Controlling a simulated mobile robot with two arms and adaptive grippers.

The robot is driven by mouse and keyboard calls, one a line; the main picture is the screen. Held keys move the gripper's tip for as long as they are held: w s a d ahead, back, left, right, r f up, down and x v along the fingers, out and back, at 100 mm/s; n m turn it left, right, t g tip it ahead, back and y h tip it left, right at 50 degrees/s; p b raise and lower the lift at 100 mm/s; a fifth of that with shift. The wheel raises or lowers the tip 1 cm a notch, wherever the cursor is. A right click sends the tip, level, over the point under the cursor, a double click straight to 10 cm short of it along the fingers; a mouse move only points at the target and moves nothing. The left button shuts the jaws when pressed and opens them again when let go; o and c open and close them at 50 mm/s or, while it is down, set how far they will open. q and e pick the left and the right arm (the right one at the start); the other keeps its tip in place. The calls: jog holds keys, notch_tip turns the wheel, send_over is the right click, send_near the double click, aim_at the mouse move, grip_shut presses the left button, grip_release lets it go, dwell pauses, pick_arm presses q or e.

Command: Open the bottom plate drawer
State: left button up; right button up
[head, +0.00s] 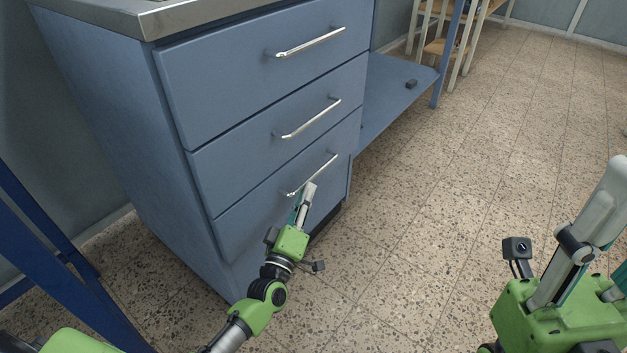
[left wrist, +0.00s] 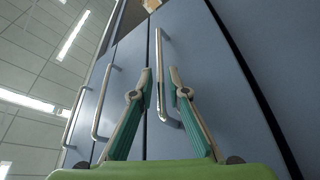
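The bottom plate drawer (head: 275,210) is the lowest of three blue drawers in the cabinet and looks shut. Its silver bar handle (head: 322,172) runs across its upper part. My left gripper (head: 309,188) is at this handle, near its middle to lower left. In the left wrist view the gripper (left wrist: 160,72) is open, and the bottom handle (left wrist: 161,50) shows between its two fingers. I cannot tell whether a finger touches the bar. My right gripper (head: 609,185) is raised at the right edge of the head view, away from the cabinet; its finger opening is unclear.
The middle drawer (head: 270,130) and top drawer (head: 265,65) above look shut, each with a silver handle. A low blue shelf (head: 385,95) with a small dark object (head: 411,84) adjoins the cabinet's right. The speckled floor (head: 430,220) in front is clear.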

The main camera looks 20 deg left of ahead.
aim_at(313, 176)
pick_arm(q)
jog(key=b+x, duration=0.1)
jog(key=x, duration=0.5)
jog(key=shift+w+b, duration=0.15)
jog(key=shift+b, duration=0.15)
grip_shut()
